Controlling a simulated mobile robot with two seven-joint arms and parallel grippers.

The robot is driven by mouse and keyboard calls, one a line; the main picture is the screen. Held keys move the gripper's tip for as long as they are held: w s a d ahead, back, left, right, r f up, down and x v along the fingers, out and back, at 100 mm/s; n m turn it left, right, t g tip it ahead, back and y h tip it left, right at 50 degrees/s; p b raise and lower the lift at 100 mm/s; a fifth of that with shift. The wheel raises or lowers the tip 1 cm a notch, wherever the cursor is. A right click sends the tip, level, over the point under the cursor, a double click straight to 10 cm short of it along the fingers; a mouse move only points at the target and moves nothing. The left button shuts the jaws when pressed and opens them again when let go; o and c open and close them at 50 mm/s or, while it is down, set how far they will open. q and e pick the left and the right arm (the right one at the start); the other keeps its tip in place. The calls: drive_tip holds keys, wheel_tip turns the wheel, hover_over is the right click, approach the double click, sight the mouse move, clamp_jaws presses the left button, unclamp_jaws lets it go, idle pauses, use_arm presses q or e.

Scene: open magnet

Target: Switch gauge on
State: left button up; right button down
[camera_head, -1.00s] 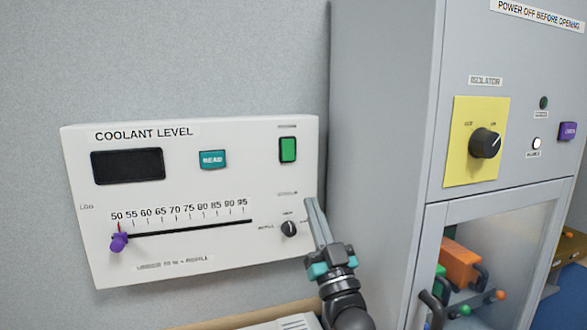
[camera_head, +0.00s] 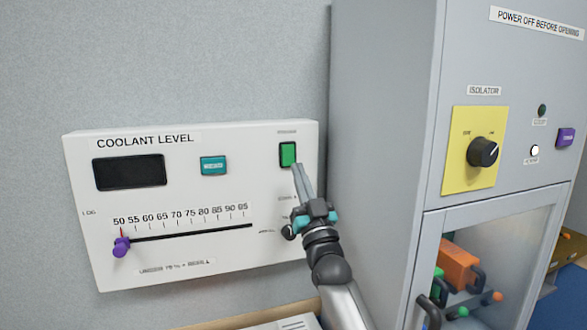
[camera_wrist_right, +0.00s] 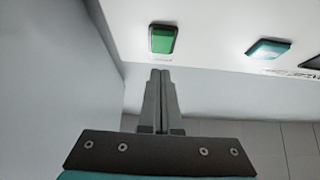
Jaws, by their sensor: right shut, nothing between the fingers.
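The white coolant level gauge panel (camera_head: 225,190) is mounted on the wall. Its green rocker switch (camera_head: 287,154) is at the upper right, and it also shows in the right wrist view (camera_wrist_right: 163,39). The display (camera_head: 129,172) is dark. My right gripper (camera_head: 298,167) is shut and empty, with its tips just below the green switch in the head view. In the right wrist view the closed fingers (camera_wrist_right: 160,72) point at the panel below the switch; contact cannot be told. My left gripper is not in view.
A teal button (camera_head: 213,165) is left of the switch. A purple slider knob (camera_head: 121,247) sits at the scale's low end. A black knob (camera_head: 288,232) is partly hidden by my right gripper. A grey cabinet (camera_head: 385,130) stands close on the right.

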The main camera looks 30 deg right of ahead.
sight(289, 158)
drive_tip(key=shift+w+d+f, duration=0.15)
drive_tip(key=shift+w+d, duration=0.1)
drive_tip(key=shift+w, duration=0.7)
drive_tip(key=shift+w+d+f, duration=0.1)
drive_tip(key=shift+w+d, duration=0.1)
drive_tip(key=shift+w, duration=0.75)
